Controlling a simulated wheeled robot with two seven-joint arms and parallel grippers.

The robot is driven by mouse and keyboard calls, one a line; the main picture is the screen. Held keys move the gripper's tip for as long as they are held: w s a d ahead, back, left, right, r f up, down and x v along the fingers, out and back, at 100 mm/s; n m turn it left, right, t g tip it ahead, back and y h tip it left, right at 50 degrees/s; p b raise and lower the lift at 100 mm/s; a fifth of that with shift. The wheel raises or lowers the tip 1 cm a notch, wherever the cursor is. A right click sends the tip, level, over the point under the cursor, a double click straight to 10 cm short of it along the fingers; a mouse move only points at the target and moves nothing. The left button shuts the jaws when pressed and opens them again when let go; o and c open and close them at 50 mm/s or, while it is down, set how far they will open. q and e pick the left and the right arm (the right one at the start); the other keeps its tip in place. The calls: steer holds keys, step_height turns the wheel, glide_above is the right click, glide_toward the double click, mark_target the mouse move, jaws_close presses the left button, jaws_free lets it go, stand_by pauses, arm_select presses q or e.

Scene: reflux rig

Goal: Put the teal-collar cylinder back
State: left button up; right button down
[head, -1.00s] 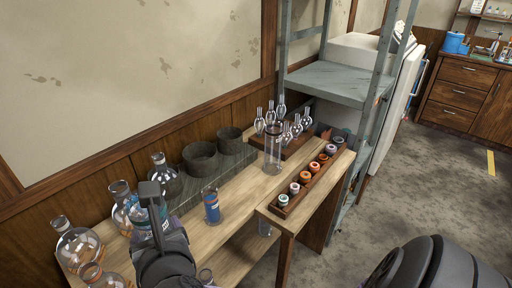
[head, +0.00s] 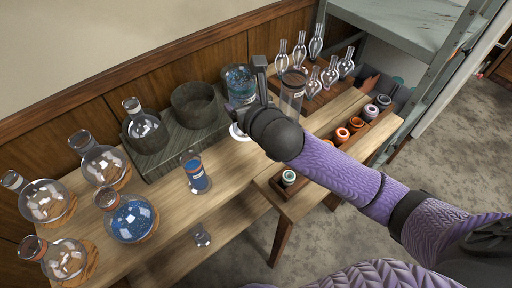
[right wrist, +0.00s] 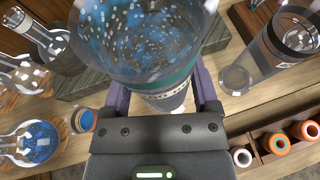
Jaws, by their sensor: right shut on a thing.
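The teal-collar cylinder (head: 240,82) is glass with blue speckled contents. My right gripper (head: 257,88) is shut on it at the right end of the dark stone block. In the right wrist view the cylinder (right wrist: 150,45) stands large between the gripper fingers (right wrist: 163,95), with its teal band just above them. A pale foot (head: 238,132) shows below it in the head view; whether it touches the table I cannot tell. My gripper and forearm hide part of the cylinder. My left gripper is not in view.
The stone block (head: 170,157) carries an empty ring (head: 194,104) and a flask (head: 145,128). An empty tall cylinder (head: 292,92) stands close right of my gripper. A small blue-filled cylinder (head: 196,174) stands in front. Several round flasks crowd the left; a jar rack (head: 318,160) lies right.

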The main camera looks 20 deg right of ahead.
steer(key=f+b, duration=0.1)
steer(key=f, duration=0.2)
steer(key=f+b, duration=0.2)
steer(key=f, duration=0.2)
steer(key=f+b, duration=0.2)
steer(key=f, duration=0.1)
steer(key=shift+w+d+f, duration=0.2)
steer(key=shift+w+d, duration=0.1)
steer(key=shift+w, duration=0.05)
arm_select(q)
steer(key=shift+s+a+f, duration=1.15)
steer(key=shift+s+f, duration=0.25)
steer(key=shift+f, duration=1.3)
arm_select(e)
steer(key=shift+f, duration=0.2)
jaws_free()
steer(key=shift+r, duration=0.1)
arm_select(q)
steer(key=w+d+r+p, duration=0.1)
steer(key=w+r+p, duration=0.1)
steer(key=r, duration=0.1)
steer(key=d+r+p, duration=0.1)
steer(key=p, duration=0.1)
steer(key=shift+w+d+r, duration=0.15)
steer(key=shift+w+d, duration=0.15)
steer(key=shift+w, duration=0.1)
arm_select(e)
steer(key=v, duration=1.2)
steer(key=shift+d, duration=0.2)
